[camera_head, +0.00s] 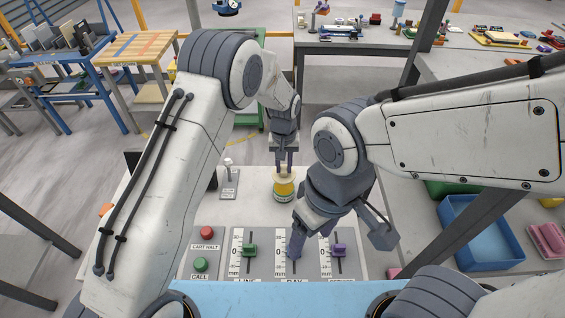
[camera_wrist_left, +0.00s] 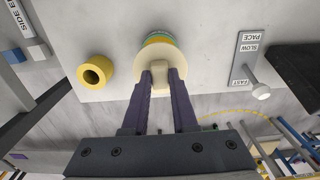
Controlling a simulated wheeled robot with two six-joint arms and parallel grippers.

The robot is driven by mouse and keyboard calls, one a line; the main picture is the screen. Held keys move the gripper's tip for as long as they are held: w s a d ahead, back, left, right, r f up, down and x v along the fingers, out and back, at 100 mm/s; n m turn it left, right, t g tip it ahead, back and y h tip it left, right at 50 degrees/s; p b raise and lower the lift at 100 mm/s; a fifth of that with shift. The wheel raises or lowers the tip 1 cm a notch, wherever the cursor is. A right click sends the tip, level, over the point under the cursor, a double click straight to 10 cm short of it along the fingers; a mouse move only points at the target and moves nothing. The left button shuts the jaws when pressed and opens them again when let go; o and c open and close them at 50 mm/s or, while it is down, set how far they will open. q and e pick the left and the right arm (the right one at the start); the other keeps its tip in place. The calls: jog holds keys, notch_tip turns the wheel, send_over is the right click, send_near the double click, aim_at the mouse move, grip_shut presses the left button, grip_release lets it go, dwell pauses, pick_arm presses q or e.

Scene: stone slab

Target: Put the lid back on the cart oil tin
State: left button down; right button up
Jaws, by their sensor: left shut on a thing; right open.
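The oil tin (camera_head: 284,190), with a yellow band, stands upright on the pale slab in the head view. In the left wrist view the tin (camera_wrist_left: 160,38) shows only partly behind the round cream lid (camera_wrist_left: 148,62). My left gripper (camera_head: 285,166) is above the tin, pointing down. In the left wrist view its fingers (camera_wrist_left: 161,80) are shut on the lid's knob. The lid lies over the tin's mouth; I cannot tell whether it is seated or slightly above. My right gripper (camera_head: 338,243) is open and empty over the slider panels, in front of the tin.
A yellow ring-shaped piece (camera_wrist_left: 95,71) sits beside the tin. A pace lever (camera_head: 228,165) stands left of it. Red (camera_head: 207,232) and green (camera_head: 200,265) buttons and a green slider (camera_head: 249,250) and purple slider (camera_head: 339,249) lie in front. A blue bin (camera_head: 480,235) is right.

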aim_at(284, 177)
pick_arm(q)
jog(key=shift+f+b, duration=1.7)
jog(key=shift+f, duration=1.1)
jog(key=shift+s+f, duration=0.1)
jog(key=shift+f, duration=0.05)
jog(key=shift+c, duration=0.7)
grip_release()
jog(key=shift+r+p, duration=2.15)
jog(key=shift+r, duration=1.4)
